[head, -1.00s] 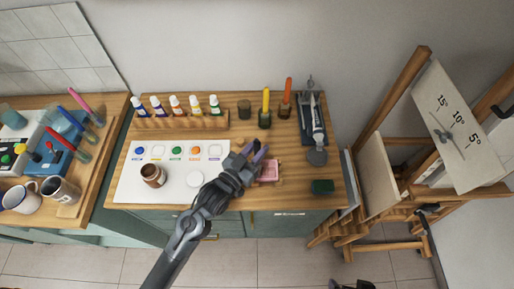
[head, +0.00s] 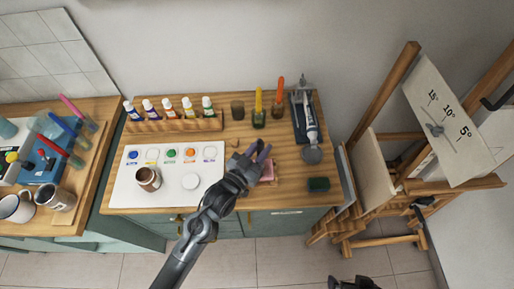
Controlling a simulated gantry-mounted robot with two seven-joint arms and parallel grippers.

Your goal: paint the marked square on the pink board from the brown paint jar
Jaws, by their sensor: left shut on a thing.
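The pink board (head: 267,175) lies on the wooden worktop right of centre. My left gripper (head: 258,153) is over its left and back part and hides much of it, including any marked square. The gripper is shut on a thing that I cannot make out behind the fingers. The brown paint jar (head: 147,181) stands open on the white sheet, left of my arm, with dark brown showing inside. A dark part of my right gripper (head: 353,284) shows at the bottom edge; its jaws cannot be made out.
Paint tubes (head: 167,117) stand in a wooden rack at the back. A white disc (head: 190,181) lies beside the jar.

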